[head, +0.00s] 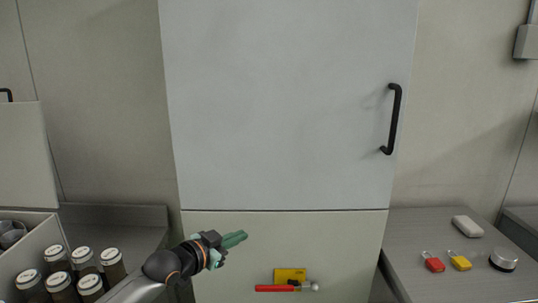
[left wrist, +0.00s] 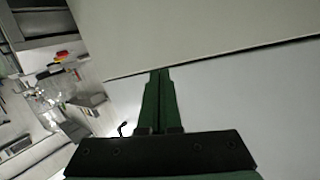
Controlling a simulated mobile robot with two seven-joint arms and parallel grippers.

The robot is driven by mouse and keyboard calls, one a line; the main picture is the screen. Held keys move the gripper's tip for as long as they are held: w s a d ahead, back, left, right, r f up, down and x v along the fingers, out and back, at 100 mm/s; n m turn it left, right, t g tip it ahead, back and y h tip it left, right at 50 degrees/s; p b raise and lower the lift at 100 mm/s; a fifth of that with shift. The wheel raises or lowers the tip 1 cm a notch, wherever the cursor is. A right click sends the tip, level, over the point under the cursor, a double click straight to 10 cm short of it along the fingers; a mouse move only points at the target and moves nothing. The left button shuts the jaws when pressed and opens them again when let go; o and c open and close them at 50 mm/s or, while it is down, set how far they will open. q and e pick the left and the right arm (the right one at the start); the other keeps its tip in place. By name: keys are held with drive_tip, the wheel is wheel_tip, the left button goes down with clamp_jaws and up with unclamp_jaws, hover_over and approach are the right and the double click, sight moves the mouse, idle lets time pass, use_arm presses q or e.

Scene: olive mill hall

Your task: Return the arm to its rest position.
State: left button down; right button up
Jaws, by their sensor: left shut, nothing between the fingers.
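My left gripper (head: 236,239) is low in the head view, a little left of the middle, in front of the tall grey cabinet. Its green fingers are shut together with nothing between them and point to the right. In the left wrist view the shut fingers (left wrist: 158,85) stand against the pale cabinet panels and the dark seam between them. My left arm (head: 160,268) comes in from the bottom left. My right gripper is not in view.
The tall cabinet (head: 290,100) has a black handle (head: 393,118). A red-handled tool (head: 285,288) and a yellow item (head: 290,274) show low at its front. Several capped jars (head: 57,258) stand left. Red (head: 433,262) and yellow (head: 460,261) padlocks lie on the right counter (head: 420,233).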

use_arm(q)
drive_tip(key=w+a+f+y, duration=0.1)
drive_tip(key=a+y, duration=0.1)
drive_tip(key=a, duration=0.7)
drive_tip(key=s+a+f+n+g+y, duration=0.1)
drive_tip(key=s+f, duration=0.6)
drive_tip(key=f, duration=0.3)
drive_tip(key=s+a+f+n+y, duration=0.1)
drive_tip(key=s+a+f, duration=0.1)
drive_tip(key=s+f, duration=0.7)
drive_tip(key=s+a+f+g+y, duration=0.1)
drive_tip(key=s+a+f, duration=0.25)
drive_tip(key=s, duration=0.35)
drive_tip(key=s+a+f+g+y, duration=0.1)
drive_tip(key=s+a+f, duration=0.1)
drive_tip(key=s+f, duration=0.45)
drive_tip(key=s+a+f+g+y, duration=0.1)
drive_tip(key=s+a+f, duration=0.15)
drive_tip(key=s, duration=0.55)
drive_tip(key=d+n+t, duration=0.1)
drive_tip(key=d+n, duration=0.4)
drive_tip(key=d, duration=0.6)
drive_tip(key=shift+s+r+n+h, duration=0.3)
drive_tip(key=shift+s+n+h, duration=0.1)
